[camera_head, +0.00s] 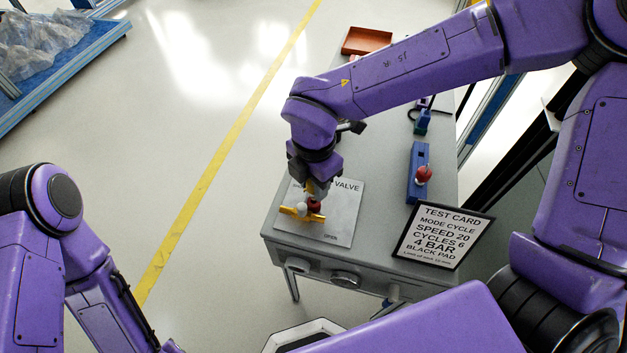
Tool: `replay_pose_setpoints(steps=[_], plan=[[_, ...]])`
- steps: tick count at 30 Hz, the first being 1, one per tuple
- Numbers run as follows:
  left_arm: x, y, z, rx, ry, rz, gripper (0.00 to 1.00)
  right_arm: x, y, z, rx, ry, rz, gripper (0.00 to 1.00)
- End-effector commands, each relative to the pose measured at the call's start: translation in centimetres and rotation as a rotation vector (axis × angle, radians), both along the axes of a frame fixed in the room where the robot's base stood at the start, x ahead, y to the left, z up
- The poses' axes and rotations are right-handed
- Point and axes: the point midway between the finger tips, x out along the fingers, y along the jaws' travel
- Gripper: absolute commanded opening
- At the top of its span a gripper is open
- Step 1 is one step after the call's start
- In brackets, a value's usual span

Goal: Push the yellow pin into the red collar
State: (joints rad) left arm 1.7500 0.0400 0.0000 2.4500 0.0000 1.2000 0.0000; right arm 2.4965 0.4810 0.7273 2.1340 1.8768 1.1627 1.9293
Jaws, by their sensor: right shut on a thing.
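My right gripper (312,191) points down over the grey valve plate (343,213) on the table. It is shut on a small yellow piece, seemingly the yellow pin (318,188), mostly hidden by the fingers. Just below the fingertips is a small dark red part, seemingly the red collar (314,206). Whether the pin touches or enters the collar I cannot tell. A yellow bar (296,212) with a white round knob (302,209) lies across the plate beside the red part. My left arm is at the lower left; its gripper is out of view.
A framed test card (442,236) stands at the table's right front. A blue block (417,180) with a red ball knob (423,174) is behind it. A red-brown tray (366,41) lies at the far end. The table middle (383,160) is bare.

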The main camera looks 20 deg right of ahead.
Motion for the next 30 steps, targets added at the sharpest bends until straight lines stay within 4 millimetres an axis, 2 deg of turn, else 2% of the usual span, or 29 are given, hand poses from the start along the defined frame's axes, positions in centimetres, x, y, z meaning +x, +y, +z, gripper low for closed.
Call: replay_pose_setpoints(steps=[9, 26, 27, 29, 30], plan=[[0.0, 0.0, -0.2, 0.0, 0.0, 0.0, 0.0, 0.0, 0.0, -0.1, 0.0, 0.0, -0.003, 0.06], [0.0, 0.0, -1.4, 0.0, 0.0, 0.0, 0.0, 0.0, 0.0, -1.5, 0.001, 0.0, -0.003, 0.06], [0.0, 0.0, -1.3, 0.0, 0.0, 0.0, 0.0, 0.0, 0.0, -1.4, 0.001, -0.001, -0.003, 0.46], [0.0, 0.0, -1.2, 0.0, 0.0, 0.0, 0.0, 0.0, 0.0, -1.4, 0.001, -0.001, -0.003, 0.62], [0.0, 0.0, -1.2, 0.0, 0.0, 0.0, 0.0, 0.0, 0.0, -1.4, 0.001, 0.0, -0.003, 0.62]])
